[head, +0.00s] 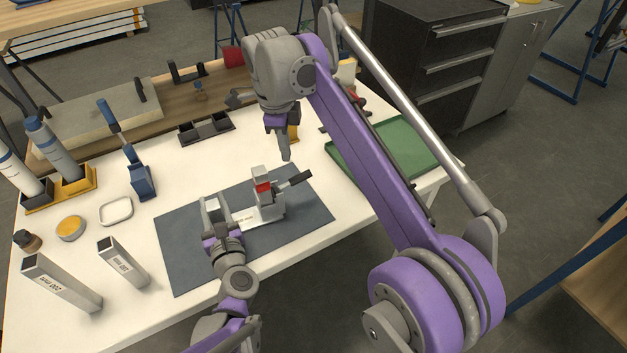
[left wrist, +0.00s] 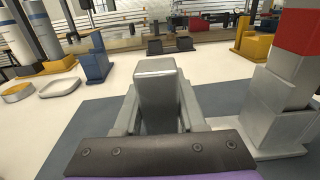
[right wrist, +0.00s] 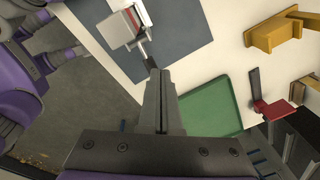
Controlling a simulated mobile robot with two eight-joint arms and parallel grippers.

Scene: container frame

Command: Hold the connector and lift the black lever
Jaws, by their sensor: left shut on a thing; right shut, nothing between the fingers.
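The connector (head: 262,213) is a silver metal piece with a red band, standing on the dark mat (head: 180,242). Its black lever (head: 294,180) sticks out to the right and slopes slightly up. My left gripper (head: 213,212) is shut on the connector's left end; the left wrist view shows the grey block (left wrist: 157,95) between the fingers and the red-topped post (left wrist: 293,85) at right. My right gripper (head: 286,157) is shut and empty, above and behind the lever. In the right wrist view its closed fingers (right wrist: 160,80) show close to the lever (right wrist: 140,48); contact cannot be told.
A green tray (head: 423,150) lies at the right of the white table. Two labelled metal tubes (head: 60,284), a white dish (head: 116,211) and a blue clamp (head: 141,180) stand at left. A black holder (head: 206,130) sits behind the mat.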

